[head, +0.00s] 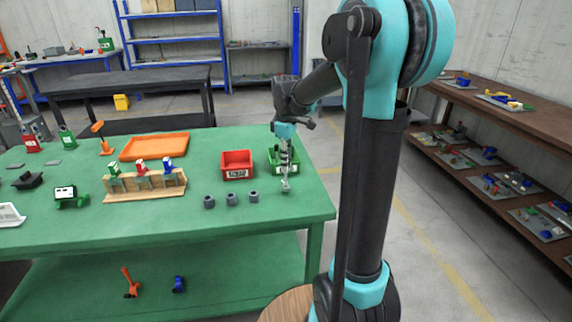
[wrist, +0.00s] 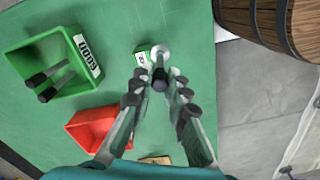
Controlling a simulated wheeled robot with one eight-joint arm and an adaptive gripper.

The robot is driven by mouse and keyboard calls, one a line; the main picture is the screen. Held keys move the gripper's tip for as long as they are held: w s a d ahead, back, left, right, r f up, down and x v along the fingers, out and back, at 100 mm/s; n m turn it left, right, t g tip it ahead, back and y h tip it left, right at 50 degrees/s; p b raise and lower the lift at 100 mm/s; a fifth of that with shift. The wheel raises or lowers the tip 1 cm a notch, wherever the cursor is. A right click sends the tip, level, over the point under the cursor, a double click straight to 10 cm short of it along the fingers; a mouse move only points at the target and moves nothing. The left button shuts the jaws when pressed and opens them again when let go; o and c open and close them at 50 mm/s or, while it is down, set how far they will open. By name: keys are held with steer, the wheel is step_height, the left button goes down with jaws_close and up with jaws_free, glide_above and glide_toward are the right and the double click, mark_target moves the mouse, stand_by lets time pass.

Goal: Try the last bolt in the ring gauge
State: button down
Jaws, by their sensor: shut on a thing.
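My gripper (wrist: 160,90) is shut on a dark-headed bolt (wrist: 159,82), which sits between the fingertips. A small grey round piece (wrist: 161,50), perhaps the ring gauge, shows just past the bolt in the wrist view, beside a green block with a white label (wrist: 142,57). I cannot tell whether the bolt is inside the ring. In the head view my gripper (head: 286,172) points down near the table's right end. A green bin (wrist: 72,86) labelled GOOD holds two dark bolts (wrist: 43,87). A red bin (wrist: 90,128) stands beside it, its inside partly hidden.
Three short grey cylinders (head: 231,199) stand on the green table (head: 180,222), left of my gripper. A wooden rack (head: 146,187) with coloured pieces and an orange tray (head: 154,147) lie farther left. Shelving (head: 500,120) stands at the right across open floor.

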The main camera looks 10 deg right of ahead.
steer(key=shift+r, duration=1.3)
steer(key=shift+w+r, duration=0.1)
